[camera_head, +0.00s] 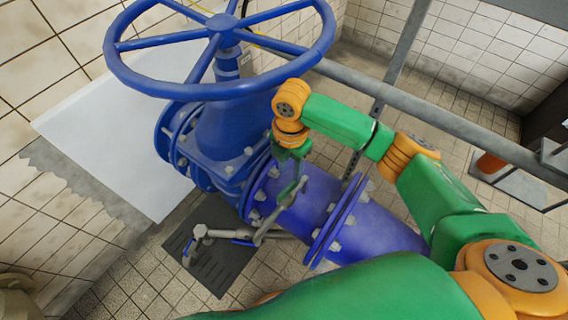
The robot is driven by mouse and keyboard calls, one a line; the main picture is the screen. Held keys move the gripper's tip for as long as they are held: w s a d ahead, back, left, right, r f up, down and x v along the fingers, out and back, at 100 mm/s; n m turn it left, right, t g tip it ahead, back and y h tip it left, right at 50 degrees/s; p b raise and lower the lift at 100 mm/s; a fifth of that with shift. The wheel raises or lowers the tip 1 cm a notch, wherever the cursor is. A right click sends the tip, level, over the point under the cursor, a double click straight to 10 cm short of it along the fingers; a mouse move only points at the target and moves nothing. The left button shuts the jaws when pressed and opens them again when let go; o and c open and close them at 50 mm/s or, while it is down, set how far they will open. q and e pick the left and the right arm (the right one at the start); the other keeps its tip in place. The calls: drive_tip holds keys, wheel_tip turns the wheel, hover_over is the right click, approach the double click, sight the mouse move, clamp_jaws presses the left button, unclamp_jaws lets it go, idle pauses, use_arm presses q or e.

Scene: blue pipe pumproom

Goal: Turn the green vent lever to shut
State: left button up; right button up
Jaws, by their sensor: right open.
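My right gripper (287,194) comes in from the right and points down in front of the blue pipe (314,197), below the large valve. It is small and dark grey-green, and its jaws are open. A thin grey branch pipe (218,233) with bends runs out to the left, just below the gripper. A small blue handle (243,242) shows on this branch. I cannot make out a green lever for certain; it may be hidden behind the gripper. I cannot tell whether the gripper touches the branch. My left gripper is not in view.
A large blue handwheel (222,45) stands on the blue valve body (224,135) above the gripper. A grey rail (430,110) runs behind the pipe. A dark floor grate (212,265) lies under the branch.

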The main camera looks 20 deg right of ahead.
sight(290, 185)
drive_tip(key=f, duration=0.2)
drive_tip(key=s+f, duration=0.1)
drive_tip(key=f, duration=0.2)
drive_tip(key=shift+s+f, duration=0.15)
drive_tip(key=shift+f, duration=0.6)
clamp_jaws()
